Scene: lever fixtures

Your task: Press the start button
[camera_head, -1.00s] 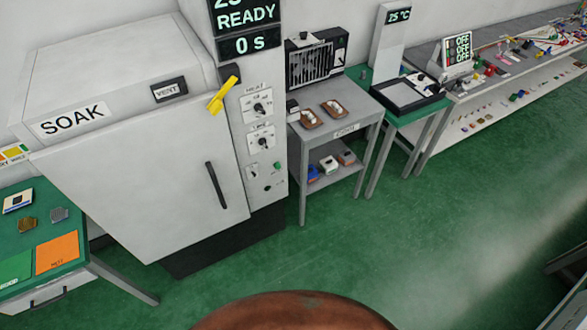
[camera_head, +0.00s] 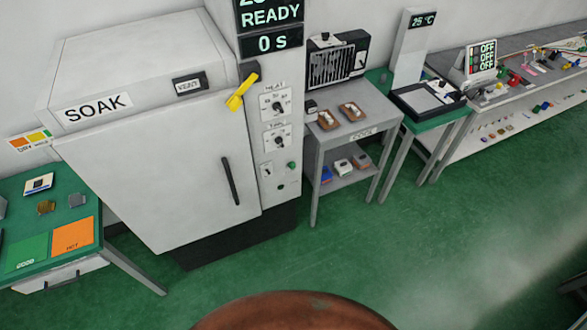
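A green round button (camera_head: 291,165) sits low on the right-hand control panel of the grey SOAK oven (camera_head: 150,170). No start label is legible beside it. A small switch (camera_head: 267,169) is to its left and a dark round part (camera_head: 281,187) is below it. Two knobs, HEAT (camera_head: 278,105) and TIME (camera_head: 280,139), are above it. The display (camera_head: 270,27) reads READY and 0 s. The oven door is shut, with a dark vertical handle (camera_head: 230,181). A yellow lever (camera_head: 242,92) is at the door's upper right. Neither of my grippers shows.
A grey cart (camera_head: 352,127) with brown trays stands right of the oven. A green table (camera_head: 435,117) and a long bench (camera_head: 500,110) are further right. A green-topped table (camera_head: 90,255) with orange and green mats is at left. The green floor (camera_head: 340,240) in front is clear.

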